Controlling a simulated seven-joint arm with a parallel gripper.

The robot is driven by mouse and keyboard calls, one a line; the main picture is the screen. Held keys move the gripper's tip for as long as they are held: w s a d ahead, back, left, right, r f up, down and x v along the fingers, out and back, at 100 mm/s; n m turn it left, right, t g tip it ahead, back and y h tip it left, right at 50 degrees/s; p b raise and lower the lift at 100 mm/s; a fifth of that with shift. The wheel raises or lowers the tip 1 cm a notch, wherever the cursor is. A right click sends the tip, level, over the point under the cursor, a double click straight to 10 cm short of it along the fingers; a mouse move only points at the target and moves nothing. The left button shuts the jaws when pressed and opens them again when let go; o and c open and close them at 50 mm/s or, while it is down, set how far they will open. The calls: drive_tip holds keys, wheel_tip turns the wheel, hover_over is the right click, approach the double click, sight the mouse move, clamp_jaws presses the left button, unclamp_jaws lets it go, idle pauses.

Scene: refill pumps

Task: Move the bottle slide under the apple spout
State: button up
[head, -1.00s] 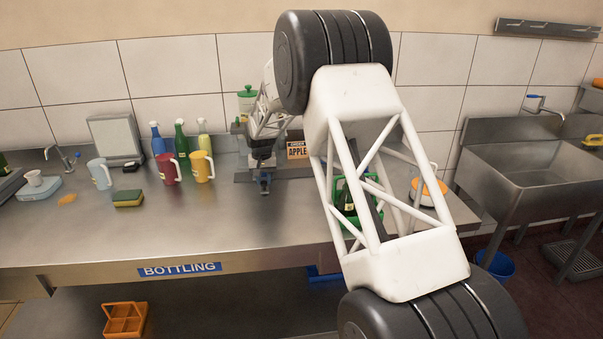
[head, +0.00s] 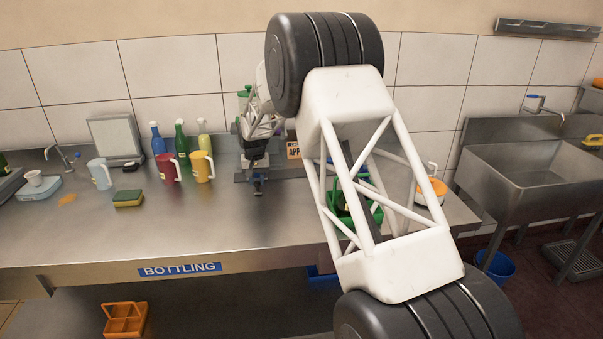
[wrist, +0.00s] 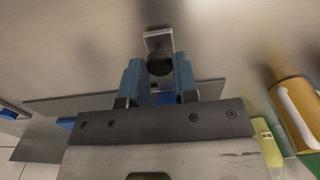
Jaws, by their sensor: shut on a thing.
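My gripper (head: 257,187) is low over the counter, in front of the pump station. In the wrist view its two blue fingers (wrist: 159,72) are shut on a dark round knob (wrist: 160,62), which sits on a small metal bracket (wrist: 158,36). I take this knob to be the bottle slide's handle. A flat grey rail or plate (wrist: 75,106) runs behind the fingers. The orange APPLE sign (head: 293,150) stands to the right of my gripper, partly covered by my arm. The apple spout is hidden, and I cannot make out a bottle on the slide.
Left of the gripper stand a yellow jug (head: 202,167), a red jug (head: 168,168) and several bottles. A green crate (head: 345,213) with a dark bottle shows through my arm's frame. A sponge (head: 128,197) lies on the counter. The front middle of the counter is clear.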

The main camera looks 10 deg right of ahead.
drive_tip(key=shift+a, duration=0.4)
idle(0.3)
drive_tip(key=o, duration=0.9)
drive_tip(key=shift+c, duration=0.2)
drive_tip(key=shift+r, duration=0.1)
drive_tip(key=shift+r, duration=1.4)
drive_tip(key=shift+s+r, duration=0.15)
drive_tip(key=shift+r, duration=0.2)
drive_tip(key=s+d+r, duration=0.1)
drive_tip(key=s+d, duration=0.2)
drive_tip(key=s, duration=1.2)
drive_tip(key=shift+s+r, duration=0.15)
drive_tip(key=shift+s, duration=0.05)
drive_tip(key=shift+d, duration=0.1)
